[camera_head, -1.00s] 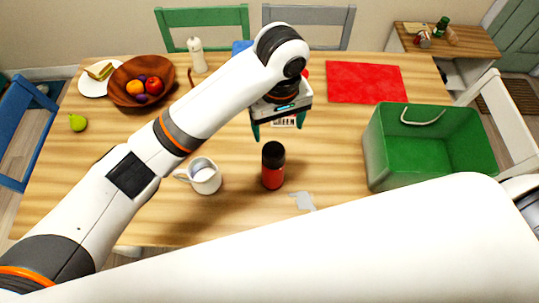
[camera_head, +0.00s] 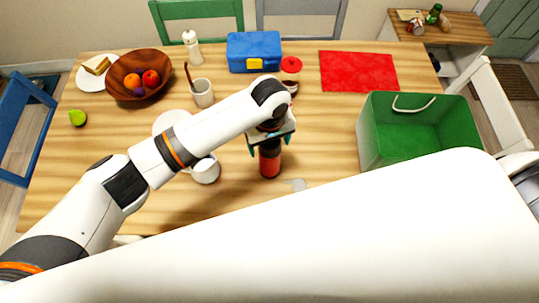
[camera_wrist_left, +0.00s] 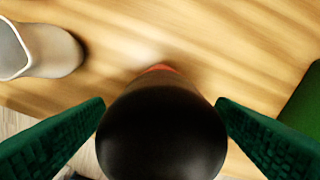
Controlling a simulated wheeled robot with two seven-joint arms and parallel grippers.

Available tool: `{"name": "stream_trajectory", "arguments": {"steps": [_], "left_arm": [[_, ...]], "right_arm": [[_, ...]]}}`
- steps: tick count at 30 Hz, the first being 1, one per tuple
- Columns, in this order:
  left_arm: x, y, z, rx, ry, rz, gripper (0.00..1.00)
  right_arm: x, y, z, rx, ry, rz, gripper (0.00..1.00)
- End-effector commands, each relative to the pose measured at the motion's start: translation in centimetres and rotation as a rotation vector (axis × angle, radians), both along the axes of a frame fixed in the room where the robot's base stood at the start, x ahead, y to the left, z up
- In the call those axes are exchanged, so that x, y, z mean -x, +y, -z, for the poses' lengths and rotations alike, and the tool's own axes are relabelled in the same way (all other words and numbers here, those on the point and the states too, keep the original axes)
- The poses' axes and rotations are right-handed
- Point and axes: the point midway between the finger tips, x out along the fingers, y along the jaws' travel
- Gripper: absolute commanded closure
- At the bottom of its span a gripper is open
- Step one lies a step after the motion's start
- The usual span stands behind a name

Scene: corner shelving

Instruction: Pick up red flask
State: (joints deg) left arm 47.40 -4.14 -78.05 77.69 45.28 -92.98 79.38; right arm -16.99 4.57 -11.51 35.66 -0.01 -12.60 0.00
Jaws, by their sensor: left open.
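The red flask (camera_head: 270,164) stands upright on the wooden table, in front of the middle of the table in the head view. Its black cap (camera_wrist_left: 162,130) fills the lower middle of the left wrist view. My left gripper (camera_head: 270,141) is over the flask's top, with its green fingers apart on either side of the cap. In the wrist view both fingers show, one on each side of the cap, and the left gripper is open. The lower part of the flask is mostly hidden by the cap there. My right gripper is not in view.
A white mug (camera_head: 206,170) stands close left of the flask; it also shows in the wrist view (camera_wrist_left: 48,50). A green crate (camera_head: 372,148) stands to the right. A blue lunch box (camera_head: 254,45), red mat (camera_head: 358,72) and wooden bowl (camera_head: 124,70) are farther back.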

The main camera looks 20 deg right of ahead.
Motion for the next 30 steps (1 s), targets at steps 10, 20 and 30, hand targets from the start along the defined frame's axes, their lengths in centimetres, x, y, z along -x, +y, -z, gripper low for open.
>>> {"name": "stream_trajectory", "arguments": {"steps": [10,20,30], "left_arm": [[0.03,-0.03,0.03,0.001,0.000,0.001,0.45],[0.03,-0.03,0.01,0.001,0.000,0.001,0.99],[-0.02,-0.14,-0.81,0.004,-0.001,0.001,1.00]], "right_arm": [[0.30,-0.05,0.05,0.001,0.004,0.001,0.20],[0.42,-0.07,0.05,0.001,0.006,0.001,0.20],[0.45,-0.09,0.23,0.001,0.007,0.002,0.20]]}}
